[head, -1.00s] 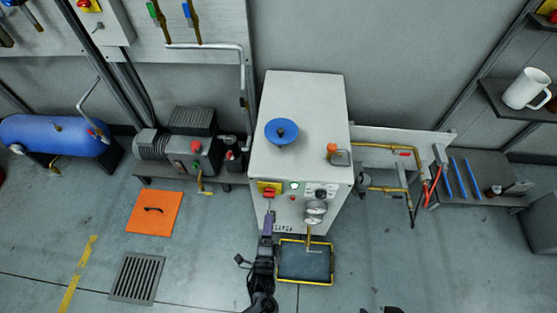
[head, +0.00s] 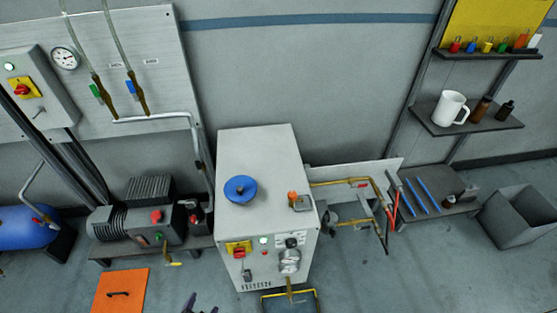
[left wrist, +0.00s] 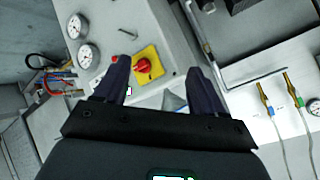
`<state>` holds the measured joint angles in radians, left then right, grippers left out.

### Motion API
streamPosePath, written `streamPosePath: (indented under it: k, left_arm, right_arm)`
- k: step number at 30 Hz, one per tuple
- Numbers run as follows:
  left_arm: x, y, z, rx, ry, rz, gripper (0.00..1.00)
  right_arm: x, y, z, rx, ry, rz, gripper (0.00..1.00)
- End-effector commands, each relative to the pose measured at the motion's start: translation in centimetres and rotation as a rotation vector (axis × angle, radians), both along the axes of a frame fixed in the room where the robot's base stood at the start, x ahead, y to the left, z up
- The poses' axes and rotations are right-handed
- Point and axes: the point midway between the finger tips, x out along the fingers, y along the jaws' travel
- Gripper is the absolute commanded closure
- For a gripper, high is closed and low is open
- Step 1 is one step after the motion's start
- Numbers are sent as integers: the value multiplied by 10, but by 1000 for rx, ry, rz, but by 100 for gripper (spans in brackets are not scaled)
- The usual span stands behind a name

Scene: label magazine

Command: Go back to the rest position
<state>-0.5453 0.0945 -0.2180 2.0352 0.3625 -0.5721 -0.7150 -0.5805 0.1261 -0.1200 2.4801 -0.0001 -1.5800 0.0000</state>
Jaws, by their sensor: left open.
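My left gripper (head: 200,306) shows only as dark fingertips at the bottom edge of the head view, in front of and below the white cabinet (head: 262,190). In the left wrist view its two dark fingers (left wrist: 160,82) are spread apart with nothing held between them. Behind the fingers is a red rotary switch (left wrist: 144,66) on a yellow plate, with two round gauges (left wrist: 82,40) to the left. The same switch shows on the cabinet front in the head view (head: 239,249). My right gripper is in neither current view.
A blue handwheel (head: 240,189) sits on the cabinet top. A low table with blue rods (head: 422,196) and a grey bin (head: 520,217) are right. A shelf holds a white mug (head: 450,108).

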Motion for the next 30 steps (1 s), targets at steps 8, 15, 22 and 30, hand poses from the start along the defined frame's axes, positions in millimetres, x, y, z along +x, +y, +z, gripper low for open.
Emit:
streamPosePath:
  k: [8,15,22,30]
  left_arm:
    - [-41,-11,88,-261,264,80,30]
    - [-96,-16,93,-335,541,263,30]
    - [-101,-15,150,-367,560,324,30]
    - [-100,-15,239,-366,560,323,30]
  right_arm:
    - [0,1,1,4,1,-3,27]
    - [0,2,1,9,0,-5,27]
    - [0,2,61,10,1,-6,27]
    - [0,2,150,8,-1,-6,27]
